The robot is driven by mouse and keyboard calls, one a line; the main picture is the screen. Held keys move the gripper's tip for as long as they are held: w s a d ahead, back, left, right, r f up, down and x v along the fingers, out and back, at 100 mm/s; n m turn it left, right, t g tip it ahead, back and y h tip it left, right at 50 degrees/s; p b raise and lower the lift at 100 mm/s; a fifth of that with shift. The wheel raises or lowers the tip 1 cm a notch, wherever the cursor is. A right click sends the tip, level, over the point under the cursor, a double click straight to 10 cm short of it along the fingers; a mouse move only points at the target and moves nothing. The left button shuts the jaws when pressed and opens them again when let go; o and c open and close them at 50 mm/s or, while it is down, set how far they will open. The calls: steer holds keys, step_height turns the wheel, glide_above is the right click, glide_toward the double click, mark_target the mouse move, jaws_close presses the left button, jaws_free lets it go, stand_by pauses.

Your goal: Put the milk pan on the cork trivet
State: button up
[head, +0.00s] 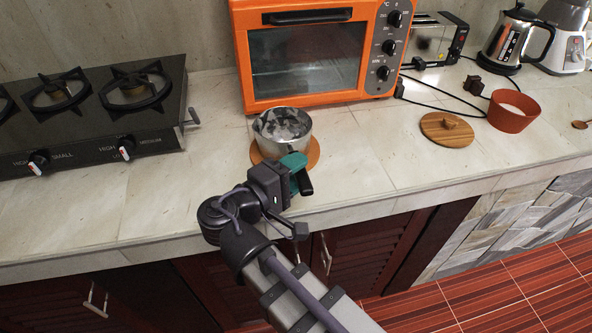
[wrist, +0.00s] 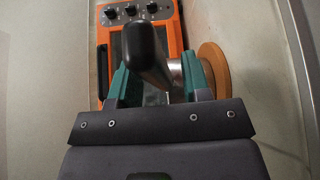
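The milk pan (head: 283,128), a metal pot with a black handle (head: 305,183), is at the cork trivet (head: 313,152), a round orange-brown disc in front of the oven. The pan looks upright and overlaps the disc; whether its base fully rests there is hard to tell. My gripper (head: 296,165) is at the handle, over the counter's front part. In the wrist view the black handle (wrist: 147,52) lies between the spread green fingers, with a gap showing at the left one. The trivet's edge (wrist: 213,62) shows to the right; the pan body is mostly hidden.
An orange oven (head: 310,55) stands behind the pan. A gas hob (head: 95,110) is at the left. A round wooden board (head: 447,131) and a red-brown bowl (head: 512,112) stand to the right. The counter left of the trivet is clear.

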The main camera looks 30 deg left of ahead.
steer(key=shift+s+r, duration=0.2)
steer(key=p+v, duration=0.1)
steer(key=v, duration=1)
steer(key=shift+s, duration=0.3)
steer(key=shift+a, duration=0.1)
